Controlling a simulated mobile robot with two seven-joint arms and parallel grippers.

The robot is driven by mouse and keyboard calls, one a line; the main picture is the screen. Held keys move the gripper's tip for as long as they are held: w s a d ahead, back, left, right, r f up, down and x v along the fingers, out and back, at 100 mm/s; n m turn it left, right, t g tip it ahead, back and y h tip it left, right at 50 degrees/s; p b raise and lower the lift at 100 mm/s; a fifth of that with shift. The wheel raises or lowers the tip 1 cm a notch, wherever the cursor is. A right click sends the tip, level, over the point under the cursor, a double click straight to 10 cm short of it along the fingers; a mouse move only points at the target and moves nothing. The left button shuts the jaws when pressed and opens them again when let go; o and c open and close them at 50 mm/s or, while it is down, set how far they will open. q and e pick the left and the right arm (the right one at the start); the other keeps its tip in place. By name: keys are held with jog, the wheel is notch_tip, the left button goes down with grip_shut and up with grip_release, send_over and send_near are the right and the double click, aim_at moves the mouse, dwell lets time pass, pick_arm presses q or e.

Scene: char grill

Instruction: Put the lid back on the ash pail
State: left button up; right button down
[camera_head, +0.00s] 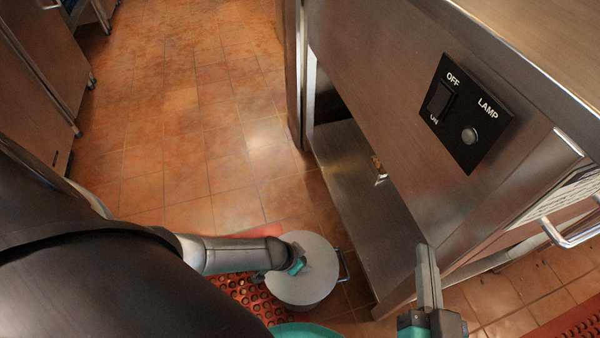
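The ash pail (309,303) is a grey round metal pail standing on the floor at the lower middle, with a handle at its right side. A flat grey disc, the lid (318,262), covers its top in this view. I cannot tell whether the lid rests fully on the rim or is held just above it. My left gripper (297,266), with teal parts, reaches in from the left and is over the lid; its fingertips are hidden. My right gripper (428,262) is to the right of the pail, beside the counter, apart from the lid. Its finger gap does not show clearly.
A steel counter with a lamp switch panel (465,113) and a low open shelf (365,190) stands right of the pail. A red perforated mat (240,290) lies left of the pail, another (580,322) at lower right. The tiled floor (190,130) behind is clear.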

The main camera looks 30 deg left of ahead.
pick_arm(q)
jog(key=o, duration=0.4)
jog(key=shift+c, duration=0.2)
